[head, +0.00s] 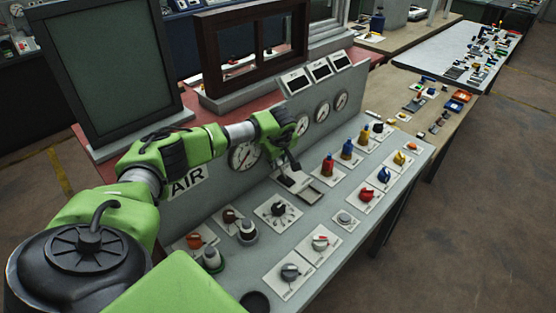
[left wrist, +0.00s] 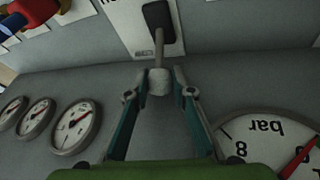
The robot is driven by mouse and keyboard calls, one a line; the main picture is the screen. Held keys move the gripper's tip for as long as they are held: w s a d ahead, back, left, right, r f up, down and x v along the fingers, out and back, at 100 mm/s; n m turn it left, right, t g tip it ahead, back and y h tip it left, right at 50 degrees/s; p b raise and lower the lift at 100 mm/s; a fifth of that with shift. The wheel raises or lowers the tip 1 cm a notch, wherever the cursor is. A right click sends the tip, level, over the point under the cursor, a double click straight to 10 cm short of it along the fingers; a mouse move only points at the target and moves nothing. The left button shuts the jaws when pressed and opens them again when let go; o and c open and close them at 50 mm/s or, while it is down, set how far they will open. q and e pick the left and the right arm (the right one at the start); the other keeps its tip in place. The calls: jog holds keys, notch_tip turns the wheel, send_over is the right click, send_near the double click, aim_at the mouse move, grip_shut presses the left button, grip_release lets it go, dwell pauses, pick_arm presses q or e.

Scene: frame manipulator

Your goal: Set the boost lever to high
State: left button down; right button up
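The boost lever shows in the left wrist view as a thin stem with a pale rounded knob (left wrist: 160,83), rising from a dark slot on a white plate (left wrist: 125,20). My left gripper (left wrist: 159,78) has its two fingers on either side of the knob. Narrow gaps show between knob and fingertips, so it looks open around the knob. In the head view my left gripper (head: 290,168) reaches down over the white lever plate (head: 312,193) on the grey console. There the gripper hides most of the lever. The lever's setting cannot be read. My right gripper is not in view.
Round gauges (head: 322,111) line the console's upright panel beside my left gripper. Knobs and switches cover the sloping panel, including a black rotary knob (head: 278,209) and red and blue bottle-shaped handles (head: 328,166). A framed window (head: 250,50) and a dark screen stand behind.

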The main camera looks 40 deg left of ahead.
pick_arm(q)
jog(key=shift+d, duration=0.15)
jog(key=d+y+b, duration=0.1)
jog(key=y, duration=0.1)
jog(key=shift+d+r+y+b, duration=0.15)
jog(key=shift+d+y+b, duration=0.15)
jog(key=shift+d+b, duration=0.1)
jog(key=shift+s+d+r+m+t+y+b, duration=0.1)
jog(key=shift+d+m+t+y+b, duration=0.15)
jog(key=shift+d+y+b, duration=0.65)
jog(key=shift+s+d+r+m+t+y+b, duration=0.1)
jog(key=shift+d+m+t+y+b, duration=0.15)
jog(key=shift+d+y+b, duration=0.65)
jog(key=shift+a+y, duration=0.25)
jog(key=shift+y, duration=0.05)
jog(key=c, duration=2)
grip_release()
jog(key=shift+d, duration=0.1)
jog(key=v, duration=1.2)
